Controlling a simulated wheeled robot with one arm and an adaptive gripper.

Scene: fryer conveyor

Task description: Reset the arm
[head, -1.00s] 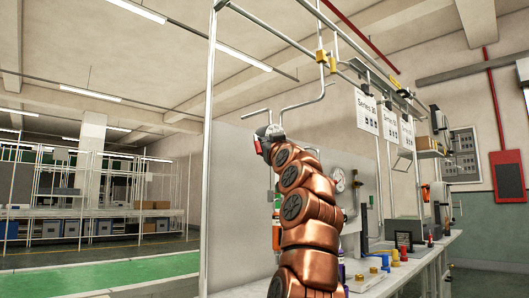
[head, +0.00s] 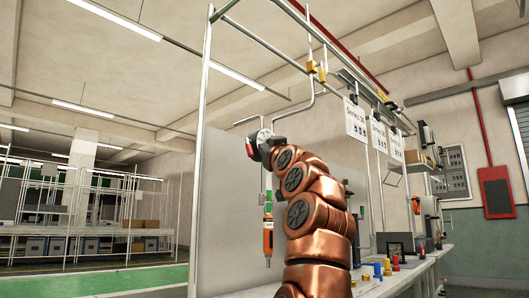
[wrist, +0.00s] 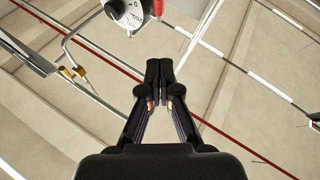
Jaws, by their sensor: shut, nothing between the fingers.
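My copper arm (head: 318,215) rises from the bottom of the head view, beside the workbench, and bends toward the upper left. Its upper end is close in the picture to a round grey and red hanging device (head: 262,143); I cannot tell whether they touch. In the wrist view my gripper (wrist: 159,70) points up the picture with its black fingers together and nothing between them. My gripper cannot be made out in the head view.
An orange tool (head: 268,238) hangs left of my arm, in front of a grey panel (head: 225,215). A metal frame (head: 201,150) stands around the bench (head: 400,277). A white dial (wrist: 125,14) is beyond my fingertips.

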